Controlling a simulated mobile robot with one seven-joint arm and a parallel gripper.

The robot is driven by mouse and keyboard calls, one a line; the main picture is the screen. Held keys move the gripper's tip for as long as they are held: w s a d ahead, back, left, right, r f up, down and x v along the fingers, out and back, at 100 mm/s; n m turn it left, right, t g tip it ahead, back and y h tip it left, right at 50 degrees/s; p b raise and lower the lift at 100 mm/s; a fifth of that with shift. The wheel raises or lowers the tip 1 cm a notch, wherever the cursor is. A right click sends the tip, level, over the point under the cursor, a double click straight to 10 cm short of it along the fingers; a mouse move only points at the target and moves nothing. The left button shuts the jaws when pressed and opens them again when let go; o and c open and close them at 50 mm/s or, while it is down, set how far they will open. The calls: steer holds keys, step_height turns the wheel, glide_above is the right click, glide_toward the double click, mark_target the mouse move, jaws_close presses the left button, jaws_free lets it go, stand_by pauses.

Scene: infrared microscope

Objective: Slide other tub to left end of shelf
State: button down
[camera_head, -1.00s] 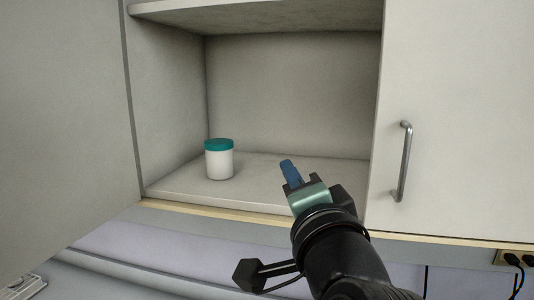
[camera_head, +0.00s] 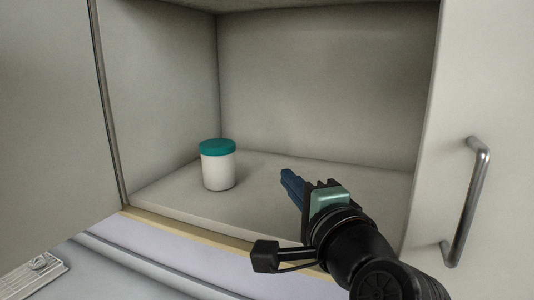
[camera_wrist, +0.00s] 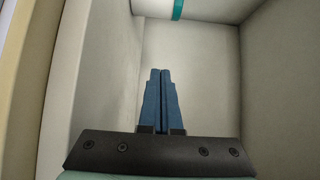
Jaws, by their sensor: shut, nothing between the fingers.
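One white tub (camera_head: 218,169) with a teal lid stands upright on the cabinet shelf (camera_head: 180,200), left of the middle, near the left side wall. In the wrist view the tub (camera_wrist: 155,8) shows only in part at the top edge. My gripper (camera_head: 286,176) reaches into the cabinet opening over the shelf, to the right of the tub and apart from it. Its blue fingers (camera_wrist: 161,74) are together with nothing between them. No second tub shows in these frames.
The cabinet's left door (camera_head: 45,110) stands open at the left. The right door (camera_head: 490,80) with a metal handle (camera_head: 467,200) is close to my arm. A wood-coloured edge strip (camera_head: 190,232) runs along the shelf front. The shelf between tub and gripper is clear.

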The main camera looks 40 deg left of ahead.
mark_target(219, 165)
steer(key=shift+w+a, duration=0.15)
steer(key=shift+w, duration=0.2)
steer(key=shift+a+r+p, duration=0.2)
steer(key=shift+a+p, duration=0.15)
steer(key=shift+w+a+r+p, duration=0.1)
steer(key=shift+a+r+p, duration=0.1)
steer(key=shift+a+p, duration=0.35)
steer(key=shift+w+a+r+p, duration=0.1)
steer(key=shift+a+r+p, duration=0.1)
steer(key=shift+a, duration=0.5)
steer(key=p+x, duration=0.1)
steer(key=x, duration=0.1)
steer(key=p+x, duration=0.1)
steer(key=x, duration=0.3)
steer(key=shift+w+a+f+p, duration=0.15)
steer(key=shift+w+f+p, duration=0.15)
steer(key=shift+p, duration=0.1)
steer(key=shift+s+a+p, duration=0.6)
steer(key=shift+s+a, duration=0.25)
steer(key=shift+s, duration=0.2)
steer(key=shift+s+a, duration=0.25)
steer(key=shift+a+f, duration=0.15)
steer(key=shift+a, duration=0.05)
